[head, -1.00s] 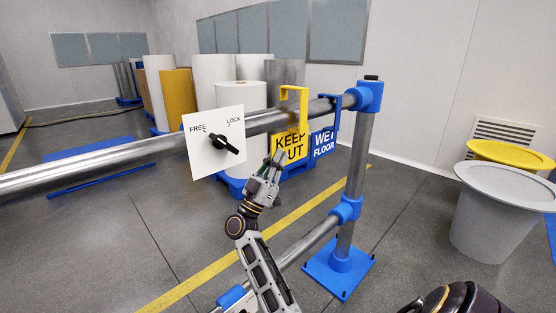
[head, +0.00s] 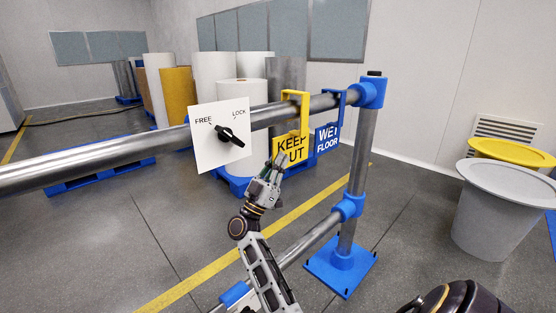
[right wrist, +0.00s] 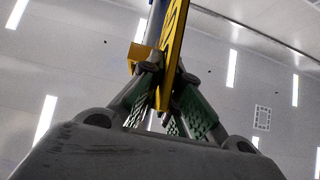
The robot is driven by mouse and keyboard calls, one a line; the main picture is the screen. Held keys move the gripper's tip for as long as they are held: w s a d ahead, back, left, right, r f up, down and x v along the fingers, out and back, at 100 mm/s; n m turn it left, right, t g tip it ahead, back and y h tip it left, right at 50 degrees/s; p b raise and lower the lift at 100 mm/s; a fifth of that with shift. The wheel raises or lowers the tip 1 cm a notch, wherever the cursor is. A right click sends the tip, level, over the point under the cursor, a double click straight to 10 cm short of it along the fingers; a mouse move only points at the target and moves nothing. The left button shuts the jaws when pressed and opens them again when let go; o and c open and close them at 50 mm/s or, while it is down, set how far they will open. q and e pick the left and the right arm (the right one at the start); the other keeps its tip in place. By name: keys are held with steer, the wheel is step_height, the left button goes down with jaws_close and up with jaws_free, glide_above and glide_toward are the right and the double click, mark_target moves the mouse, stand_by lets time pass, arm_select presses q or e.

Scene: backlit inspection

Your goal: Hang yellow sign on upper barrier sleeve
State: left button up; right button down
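The yellow KEEP OUT sign (head: 291,149) is upright at the upper metal rail (head: 110,158), near its right end. Its yellow hook (head: 303,98) reaches over the rail, with a small gap seeming to show between the hook's top and the rail; I cannot tell whether they touch. My right gripper (head: 274,170) is at the sign's lower left part. In the right wrist view, the green-padded fingers (right wrist: 166,92) are closed on both sides of the yellow sign (right wrist: 172,45). A separate sleeve on the rail is hard to make out. My left gripper is out of view.
A blue WET FLOOR sign (head: 327,139) hangs close to the right of the yellow one. A white FREE/LOCK panel (head: 207,153) is on the left. A post (head: 358,175) with blue joints and a lower rail (head: 310,241) stand nearby.

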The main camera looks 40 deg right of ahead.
steer(key=shift+f, duration=0.4)
steer(key=c, duration=1.6)
jaws_free()
steer(key=shift+o, duration=0.2)
steer(key=shift+f, duration=0.1)
